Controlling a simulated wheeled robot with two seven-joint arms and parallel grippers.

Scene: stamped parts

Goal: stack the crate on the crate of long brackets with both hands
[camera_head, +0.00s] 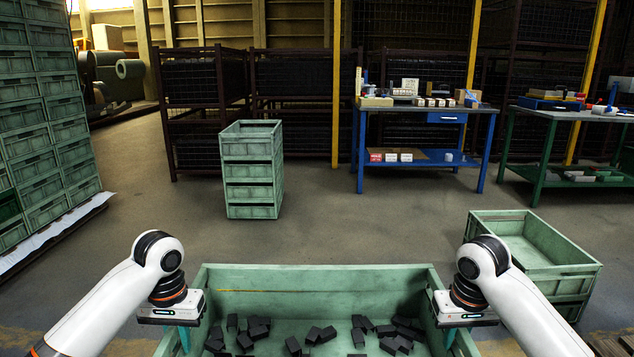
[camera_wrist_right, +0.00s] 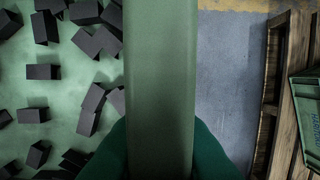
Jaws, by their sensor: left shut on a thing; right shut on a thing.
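A green crate (camera_head: 320,278) with several small dark blocks (camera_head: 320,334) lying loose in it is in front of me at the bottom of the head view. My left gripper (camera_head: 184,338) is shut on its left wall. My right gripper (camera_head: 450,336) is shut on its right wall. In the right wrist view that wall (camera_wrist_right: 160,70) runs between the dark green fingers, with dark blocks (camera_wrist_right: 92,108) on the crate floor to the left. I cannot pick out long brackets in any crate. The near side of the held crate is out of view.
A green crate (camera_head: 545,252) with no contents visible stands at right. A stack of green crates (camera_head: 252,170) stands mid-floor, and a taller stack (camera_head: 40,120) at left. A wooden pallet (camera_wrist_right: 284,90) shows in the wrist view. Blue (camera_head: 425,158) and green workbenches (camera_head: 545,140) stand behind.

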